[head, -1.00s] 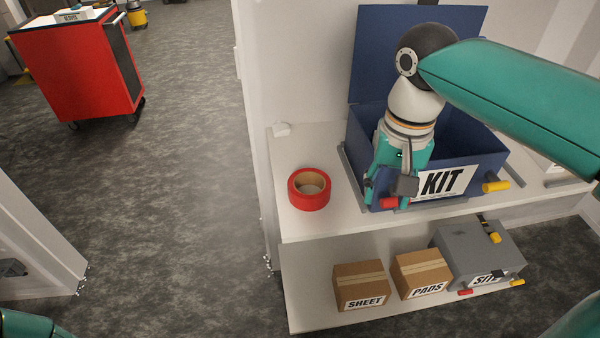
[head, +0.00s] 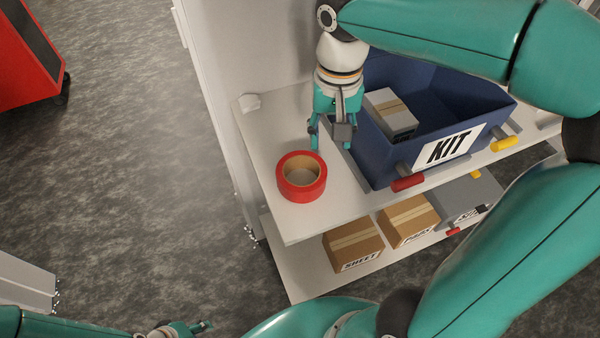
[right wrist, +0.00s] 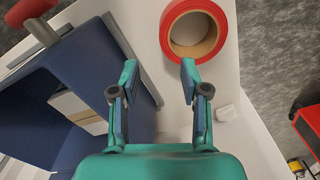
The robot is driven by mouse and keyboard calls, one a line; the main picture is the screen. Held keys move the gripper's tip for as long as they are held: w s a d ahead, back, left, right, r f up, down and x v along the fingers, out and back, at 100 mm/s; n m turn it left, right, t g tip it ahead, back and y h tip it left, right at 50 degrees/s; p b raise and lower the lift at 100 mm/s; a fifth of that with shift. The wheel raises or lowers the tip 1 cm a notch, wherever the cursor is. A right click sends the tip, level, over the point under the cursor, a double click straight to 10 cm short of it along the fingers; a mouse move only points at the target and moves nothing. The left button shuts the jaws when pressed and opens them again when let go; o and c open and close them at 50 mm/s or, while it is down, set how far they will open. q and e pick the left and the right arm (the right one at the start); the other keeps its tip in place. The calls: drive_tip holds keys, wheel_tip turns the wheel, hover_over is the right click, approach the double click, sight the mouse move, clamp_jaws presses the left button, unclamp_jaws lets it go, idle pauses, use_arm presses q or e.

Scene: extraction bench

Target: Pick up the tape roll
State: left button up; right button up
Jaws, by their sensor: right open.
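The red tape roll (head: 312,191) lies flat on the front left part of the white upper shelf (head: 291,226), its tan core facing up. My right gripper (head: 331,146) is open and empty, pointing down just behind and to the right of the roll, not touching it. In the right wrist view the roll (right wrist: 231,33) lies beyond the open fingertips (right wrist: 158,68), to the upper right. Part of my left gripper (head: 193,328) shows low at the bottom left edge, far from the roll; its jaws are too small to read.
The open blue KIT box (head: 377,164) stands right of the roll with a small grey box (head: 391,117) inside and a red handle (head: 407,183) in front. Cardboard boxes SHEET (head: 352,245) and PADS (head: 408,222) sit on the lower shelf. The shelf left of the roll is clear.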

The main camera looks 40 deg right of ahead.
sight(323, 168)
wheel_tip(323, 168, down, 6)
drive_tip(key=shift+r, duration=0.2)
drive_tip(key=shift+w+a+f+p, duration=0.15)
drive_tip(key=shift+f, duration=1.15)
drive_tip(key=shift+w+a+f+p, duration=0.1)
drive_tip(key=shift+w+f+p, duration=0.05)
drive_tip(key=shift+f, duration=1.15)
clamp_jaws()
